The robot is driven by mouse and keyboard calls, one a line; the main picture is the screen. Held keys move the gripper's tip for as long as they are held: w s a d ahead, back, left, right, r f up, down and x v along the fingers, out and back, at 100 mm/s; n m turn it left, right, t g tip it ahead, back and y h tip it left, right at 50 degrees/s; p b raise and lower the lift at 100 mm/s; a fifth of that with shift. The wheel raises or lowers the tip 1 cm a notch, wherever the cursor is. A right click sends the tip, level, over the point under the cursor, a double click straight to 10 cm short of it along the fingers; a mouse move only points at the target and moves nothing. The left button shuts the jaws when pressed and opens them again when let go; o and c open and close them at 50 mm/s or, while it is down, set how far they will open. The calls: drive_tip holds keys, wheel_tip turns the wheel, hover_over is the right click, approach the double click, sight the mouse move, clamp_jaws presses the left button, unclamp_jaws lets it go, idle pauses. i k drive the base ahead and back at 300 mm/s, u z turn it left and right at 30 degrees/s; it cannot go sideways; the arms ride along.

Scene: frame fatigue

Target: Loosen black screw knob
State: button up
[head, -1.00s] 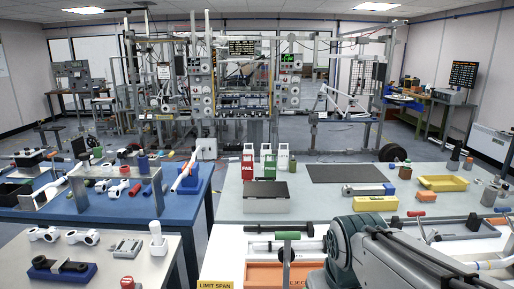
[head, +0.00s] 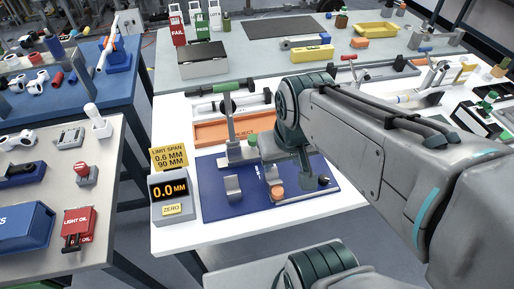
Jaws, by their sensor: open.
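A blue fixture plate (head: 225,203) lies on the white bench, with grey clamp blocks, an orange knob (head: 277,190) and a green knob (head: 252,140) on it. A small black knob (head: 324,181) shows at the plate's right side, close to my arm. My gripper (head: 300,170) points down over the right part of the plate. It is small, dark and partly covered by my own arm; the jaws look open, with nothing seen between them. I cannot tell whether it touches the black knob.
A gauge box (head: 172,197) reading 0.0 MM stands left of the plate under a yellow limit sign (head: 168,158). An orange reject tray (head: 225,131) lies behind the plate. Tools crowd the bench at right. The bench's front left edge is clear.

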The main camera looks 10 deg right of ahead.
sight(323, 180)
drive_tip(key=k, duration=0.5)
drive_tip(key=z, duration=0.75)
drive_tip(key=i, duration=0.35)
drive_tip(key=u, duration=0.15)
